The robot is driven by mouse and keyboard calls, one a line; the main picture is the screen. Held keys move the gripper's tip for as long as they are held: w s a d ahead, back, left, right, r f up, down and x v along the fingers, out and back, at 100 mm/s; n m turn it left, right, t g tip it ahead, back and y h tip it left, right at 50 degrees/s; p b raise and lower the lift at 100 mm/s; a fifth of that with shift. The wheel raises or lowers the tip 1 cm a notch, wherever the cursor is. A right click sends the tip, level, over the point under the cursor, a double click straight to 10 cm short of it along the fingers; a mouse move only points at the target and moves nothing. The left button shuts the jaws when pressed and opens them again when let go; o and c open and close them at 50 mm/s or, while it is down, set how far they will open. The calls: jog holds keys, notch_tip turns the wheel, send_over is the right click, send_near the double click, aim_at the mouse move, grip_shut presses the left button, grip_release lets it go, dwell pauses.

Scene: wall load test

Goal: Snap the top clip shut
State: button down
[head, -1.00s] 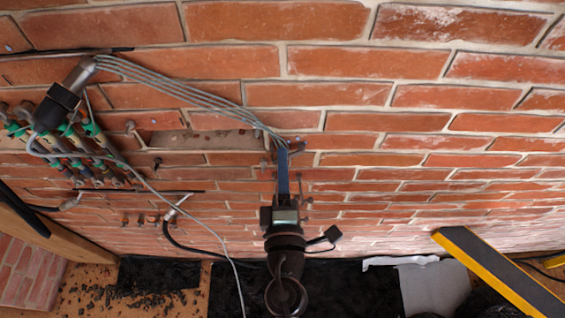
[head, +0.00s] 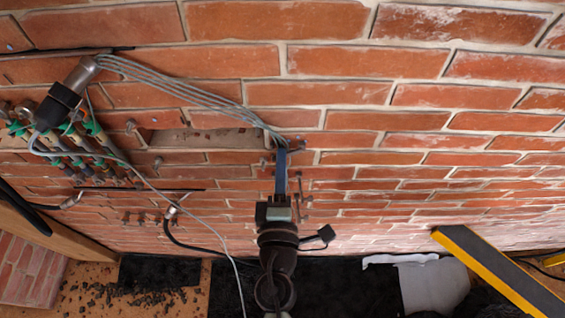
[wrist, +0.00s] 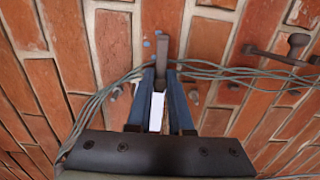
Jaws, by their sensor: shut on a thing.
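In the wrist view my gripper (wrist: 163,72) is shut on the top clip (wrist: 163,48), a dark grey upright piece standing between and beyond the fingertips. Grey cables (wrist: 230,73) run to both sides of the fingertips. A white strip (wrist: 156,110) shows between the fingers. The fingers hide much of the clip, and I cannot tell whether it is latched.
A metal conduit end (head: 80,75) and several green-banded pipes (head: 75,140) are at the left of the wall. Pegs (head: 305,200) stick out right of my gripper. A yellow-edged level (head: 500,270) leans at the lower right. The wall at the right is clear.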

jog(key=m+h, duration=0.1)
jog(key=h, duration=0.1)
jog(key=w+m+h+b, duration=0.1)
jog(key=shift+a+g+h, duration=0.3)
jog(key=shift+a+h, duration=0.1)
jog(key=shift+w+a+m+g+h+b, duration=0.1)
jog(key=shift+w+m+g+h+b, duration=0.1)
jog(key=shift+m+h+b, duration=0.4)
jog(key=shift+w+a+m+g+h+b, duration=0.1)
jog(key=shift+w+m+g+h+b, duration=0.2)
jog(key=shift+m+h, duration=0.35)
jog(key=shift+s, duration=0.15)
jog(key=c, duration=0.8)
grip_release()
jog(key=b+v, duration=0.2)
jog(key=v, duration=1.1)
jog(key=shift+f+b, duration=0.1)
jog(key=shift+b, duration=0.25)
